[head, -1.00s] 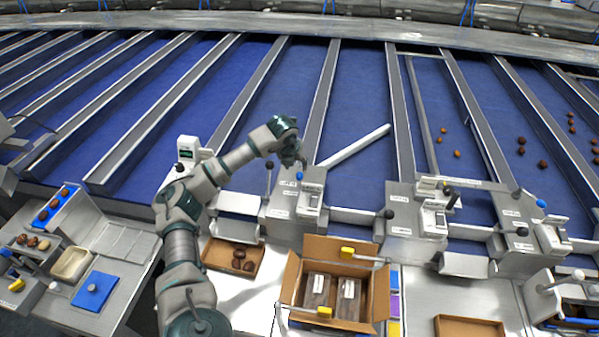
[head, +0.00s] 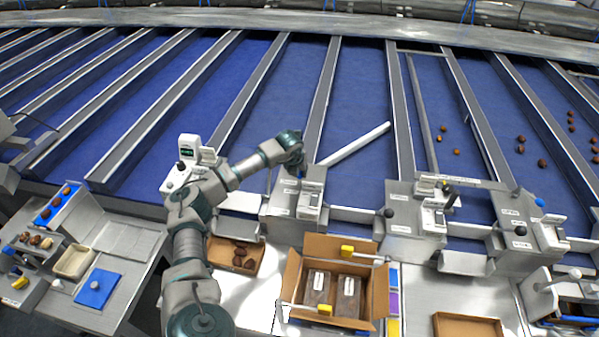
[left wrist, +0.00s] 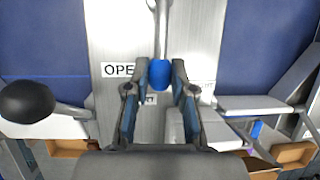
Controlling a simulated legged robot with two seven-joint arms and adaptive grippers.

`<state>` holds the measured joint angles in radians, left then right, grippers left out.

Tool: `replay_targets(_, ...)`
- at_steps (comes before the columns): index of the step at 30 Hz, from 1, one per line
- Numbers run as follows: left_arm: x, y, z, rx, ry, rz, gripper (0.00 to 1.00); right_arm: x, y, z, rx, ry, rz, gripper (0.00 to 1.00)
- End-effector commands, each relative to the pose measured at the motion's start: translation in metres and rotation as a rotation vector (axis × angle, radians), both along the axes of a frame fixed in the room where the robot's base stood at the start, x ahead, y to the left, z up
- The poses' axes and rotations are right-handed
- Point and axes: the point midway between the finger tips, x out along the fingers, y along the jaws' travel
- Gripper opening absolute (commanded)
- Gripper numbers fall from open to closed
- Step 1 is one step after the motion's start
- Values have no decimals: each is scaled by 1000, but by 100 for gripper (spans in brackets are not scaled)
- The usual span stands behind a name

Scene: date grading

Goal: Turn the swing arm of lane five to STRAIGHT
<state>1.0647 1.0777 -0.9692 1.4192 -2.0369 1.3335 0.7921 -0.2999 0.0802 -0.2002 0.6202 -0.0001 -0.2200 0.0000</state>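The white swing arm (head: 355,145) slants across a blue lane, from the station (head: 297,203) at its near end up and right to the neighbouring divider. The station's lever ends in a blue knob (left wrist: 160,74). In the left wrist view, my left gripper (left wrist: 161,72) has one finger on each side of the knob, close against it, and looks shut on it. In the head view, my left gripper (head: 296,170) covers most of the knob. A partly hidden label beside it reads "OPE". I cannot read the lane number. My right gripper is not in view.
A black ball handle (head: 388,213) stands right of the station; another blue knob (head: 538,202) is farther right. An open carton (head: 290,280) with two packs and a tray of dates (head: 211,255) stand in front. Dates lie on lanes to the right.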

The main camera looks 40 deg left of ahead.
Motion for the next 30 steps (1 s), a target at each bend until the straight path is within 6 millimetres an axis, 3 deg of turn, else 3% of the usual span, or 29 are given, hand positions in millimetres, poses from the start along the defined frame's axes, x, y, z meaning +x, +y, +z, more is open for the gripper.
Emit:
replay_targets(14,3,-3,-1,0,0,47,0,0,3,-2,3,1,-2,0)
replay_targets(30,26,-28,-1,-1,-1,437,0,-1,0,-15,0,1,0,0)
